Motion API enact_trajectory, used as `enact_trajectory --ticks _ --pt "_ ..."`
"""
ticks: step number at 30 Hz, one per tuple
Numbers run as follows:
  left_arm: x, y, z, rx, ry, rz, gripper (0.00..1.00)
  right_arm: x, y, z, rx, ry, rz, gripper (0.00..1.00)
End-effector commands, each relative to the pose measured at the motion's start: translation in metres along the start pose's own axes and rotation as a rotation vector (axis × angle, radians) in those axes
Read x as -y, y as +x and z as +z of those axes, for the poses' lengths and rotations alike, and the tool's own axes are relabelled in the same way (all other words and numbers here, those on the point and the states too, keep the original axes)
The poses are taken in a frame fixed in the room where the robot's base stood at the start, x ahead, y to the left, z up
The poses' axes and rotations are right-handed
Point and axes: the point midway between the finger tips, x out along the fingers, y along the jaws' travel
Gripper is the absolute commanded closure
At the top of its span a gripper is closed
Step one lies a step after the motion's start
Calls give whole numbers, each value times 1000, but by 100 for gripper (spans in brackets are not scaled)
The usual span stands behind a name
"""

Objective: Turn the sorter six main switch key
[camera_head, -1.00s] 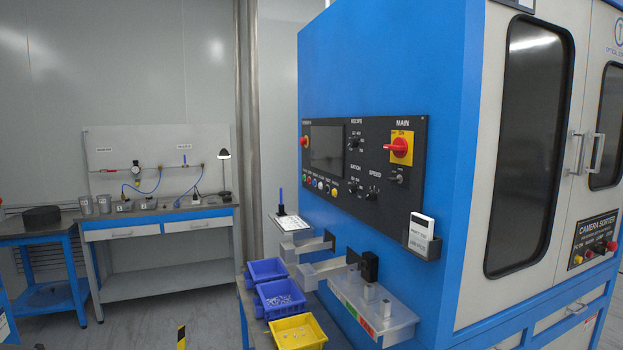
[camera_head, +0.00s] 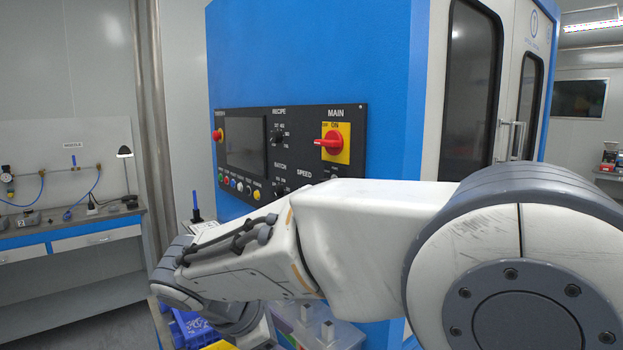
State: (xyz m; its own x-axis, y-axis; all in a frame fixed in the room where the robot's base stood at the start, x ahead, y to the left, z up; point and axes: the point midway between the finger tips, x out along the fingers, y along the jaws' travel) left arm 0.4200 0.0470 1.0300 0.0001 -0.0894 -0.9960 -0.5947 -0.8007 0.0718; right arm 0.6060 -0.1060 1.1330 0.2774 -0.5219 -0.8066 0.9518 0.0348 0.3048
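The blue sorter cabinet (camera_head: 310,60) stands in front of me with a black control panel (camera_head: 235,117) on its side. The main switch (camera_head: 331,142) is a red handle on a yellow plate at the panel's upper right, under the label MAIN. A small round key switch (camera_head: 334,176) below it shows only in part above my arm. My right arm reaches in from the right across the lower part of the panel and hides what lies behind it. Its fingertips cannot be made out. My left gripper is not in view.
A blue bin (camera_head: 188,328) and part of a yellow bin show below my arm. A clear tray (camera_head: 315,335) with small blocks is partly hidden there. A workbench (camera_head: 70,238) with a lamp stands at the left. The cabinet door handles (camera_head: 512,140) stick out at the right.

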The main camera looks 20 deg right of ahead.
Motion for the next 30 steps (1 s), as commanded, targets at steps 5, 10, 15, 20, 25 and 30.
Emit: enact_trajectory --ticks 5,10,15,20,25,30 --pt "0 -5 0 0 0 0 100 -130 -47 55 472 -320 167 35" --pt "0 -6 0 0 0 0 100 -186 -95 90 803 -421 160 35" --pt "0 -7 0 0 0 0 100 -201 -116 106 937 -434 129 35" --pt "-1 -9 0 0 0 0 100 -206 -107 123 950 -435 122 35" --pt "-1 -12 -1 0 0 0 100 -216 -88 149 949 -433 122 35" --pt "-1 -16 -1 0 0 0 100 -224 -70 171 947 -433 122 35"
